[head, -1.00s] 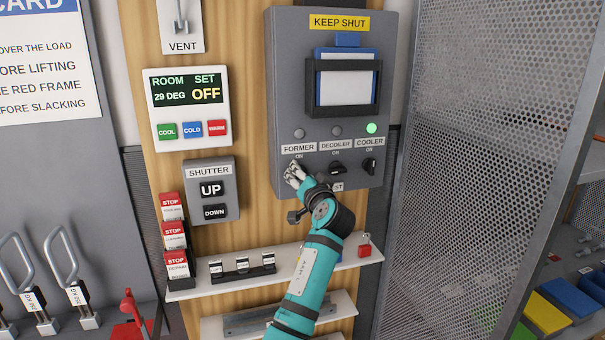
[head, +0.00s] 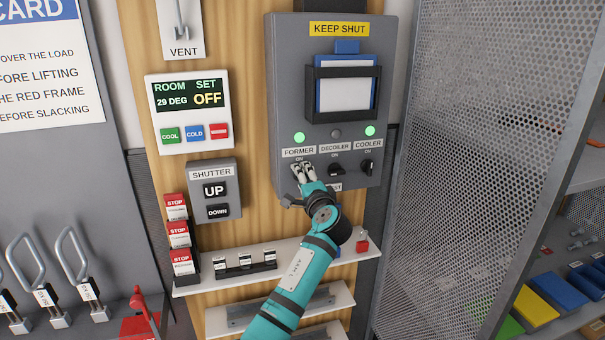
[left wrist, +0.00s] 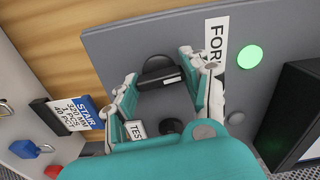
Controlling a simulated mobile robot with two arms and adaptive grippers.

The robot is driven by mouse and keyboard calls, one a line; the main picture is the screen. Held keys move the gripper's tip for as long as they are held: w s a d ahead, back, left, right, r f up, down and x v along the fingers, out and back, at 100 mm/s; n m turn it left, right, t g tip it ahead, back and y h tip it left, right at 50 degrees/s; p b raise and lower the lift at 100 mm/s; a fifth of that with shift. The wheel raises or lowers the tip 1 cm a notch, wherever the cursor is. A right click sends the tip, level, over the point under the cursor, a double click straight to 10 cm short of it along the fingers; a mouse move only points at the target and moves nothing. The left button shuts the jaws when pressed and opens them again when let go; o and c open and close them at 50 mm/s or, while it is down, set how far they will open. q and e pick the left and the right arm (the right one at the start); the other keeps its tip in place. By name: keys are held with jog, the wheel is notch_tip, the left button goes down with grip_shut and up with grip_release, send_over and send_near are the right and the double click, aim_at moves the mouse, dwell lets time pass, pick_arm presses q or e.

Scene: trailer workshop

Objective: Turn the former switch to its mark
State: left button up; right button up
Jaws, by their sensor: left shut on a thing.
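The grey control box (head: 283,75) hangs on the wooden wall with a row of switches labelled FORMER (head: 299,152), DECOILER and COOLER. The green lamp above FORMER (head: 299,137) is lit. My left gripper (head: 303,168) is at the FORMER switch and mostly hides it in the head view. In the left wrist view the black switch knob (left wrist: 160,72) sits between my left fingers (left wrist: 165,82), which are shut on it. The lit lamp also shows in the left wrist view (left wrist: 250,57). My right gripper is not in view.
The DECOILER knob (head: 335,169) and COOLER knob (head: 366,167) are close on the right. The cooler lamp (head: 370,131) is green; the decoiler lamp (head: 336,134) is dark. A white shelf (head: 330,255) lies below, and a perforated metal panel (head: 460,150) stands at right.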

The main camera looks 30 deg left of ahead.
pick_arm(q)
jog(key=shift+r+m+p, duration=0.2)
jog(key=shift+m+p, duration=0.1)
jog(key=shift+m, duration=0.3)
jog(key=shift+f, duration=0.1)
jog(key=o, duration=1.2)
jog(key=shift+w+f, duration=0.1)
jog(key=shift+c, duration=0.2)
jog(key=v, duration=1.2)
